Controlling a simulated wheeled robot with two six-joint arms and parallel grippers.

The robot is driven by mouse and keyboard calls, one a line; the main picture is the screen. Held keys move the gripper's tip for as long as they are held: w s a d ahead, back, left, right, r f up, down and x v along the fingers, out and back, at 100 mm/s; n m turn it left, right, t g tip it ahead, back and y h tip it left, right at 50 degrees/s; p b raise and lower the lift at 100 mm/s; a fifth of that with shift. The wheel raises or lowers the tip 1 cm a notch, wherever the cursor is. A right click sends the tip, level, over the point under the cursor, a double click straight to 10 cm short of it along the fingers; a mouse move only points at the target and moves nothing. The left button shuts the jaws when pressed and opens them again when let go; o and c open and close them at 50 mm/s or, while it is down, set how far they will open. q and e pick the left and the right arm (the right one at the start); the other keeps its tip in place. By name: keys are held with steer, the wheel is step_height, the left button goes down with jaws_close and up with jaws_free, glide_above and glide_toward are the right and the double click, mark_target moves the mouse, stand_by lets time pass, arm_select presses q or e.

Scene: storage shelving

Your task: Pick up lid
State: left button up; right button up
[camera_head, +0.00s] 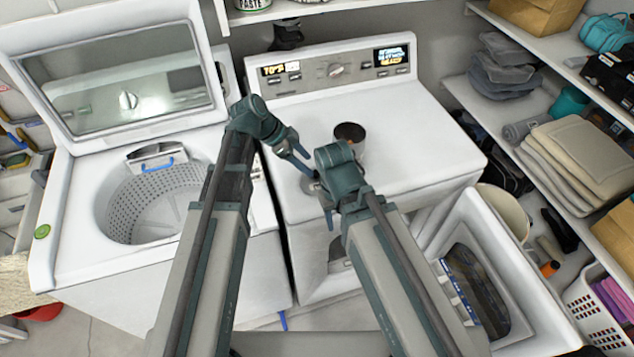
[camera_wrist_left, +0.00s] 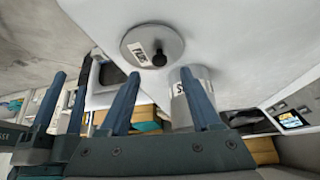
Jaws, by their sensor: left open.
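The lid (camera_wrist_left: 152,46) is a round grey metal disc with a black knob and a white label. It lies on the white dryer top beside a metal canister (camera_wrist_left: 188,84). In the head view the canister (camera_head: 350,142) is open at the top with dark contents, and the lid (camera_head: 309,187) is partly hidden by my arms. My left gripper (camera_head: 302,160) is open and empty, close to the lid; its two blue fingers (camera_wrist_left: 163,103) are spread below the lid in the wrist view. My right gripper (camera_head: 328,217) is near the dryer's front edge; its fingers (camera_wrist_left: 62,108) look apart and empty.
An open top-load washer (camera_head: 75,180) stands on the left. The dryer top (camera_head: 425,130) is clear right of the canister. The dryer's front door (camera_head: 490,235) hangs open. Shelves (camera_head: 540,40) with folded cloth and boxes line the right side.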

mark_target(316, 172)
arm_select(q)
steer(key=b+x, duration=0.3)
steer(key=x, duration=0.1)
steer(key=shift+d+f+b, duration=0.1)
steer(key=shift+f+b, duration=0.25)
steer(key=shift+f, duration=0.1)
steer(key=shift+r, duration=0.1)
jaws_close()
